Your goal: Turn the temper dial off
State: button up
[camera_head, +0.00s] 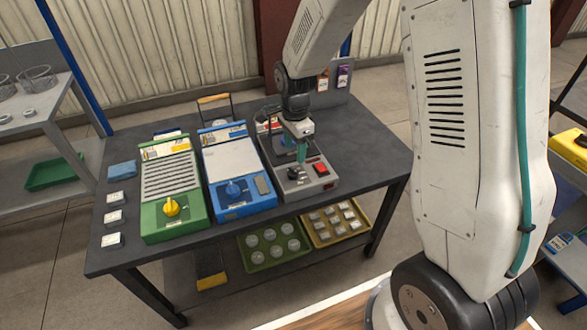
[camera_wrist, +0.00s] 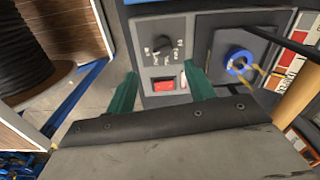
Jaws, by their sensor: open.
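A black dial (camera_head: 294,173) sits on the front panel of the grey unit (camera_head: 300,190) at the right of the table. In the wrist view the dial (camera_wrist: 162,46) has small white lettering around it, too small to read surely. A red switch (camera_wrist: 164,86) is beside the dial. My gripper (camera_head: 302,152) is above the grey unit, behind the dial. In the wrist view its two teal fingers (camera_wrist: 160,72) are apart and empty. The dial appears beyond the fingertips, between their lines, and not touched.
A blue unit (camera_head: 240,205) with a blue knob and a green unit (camera_head: 175,225) with a yellow knob stand left of the grey one. A blue ring (camera_wrist: 240,62) is on the grey unit. Small pale blocks (camera_head: 113,218) line the table's left edge.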

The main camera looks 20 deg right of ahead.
aim_at(293, 173)
jog(key=f, duration=0.9)
jog(key=shift+w, duration=0.25)
jog(key=shift+c, duration=0.2)
jog(key=c, duration=0.9)
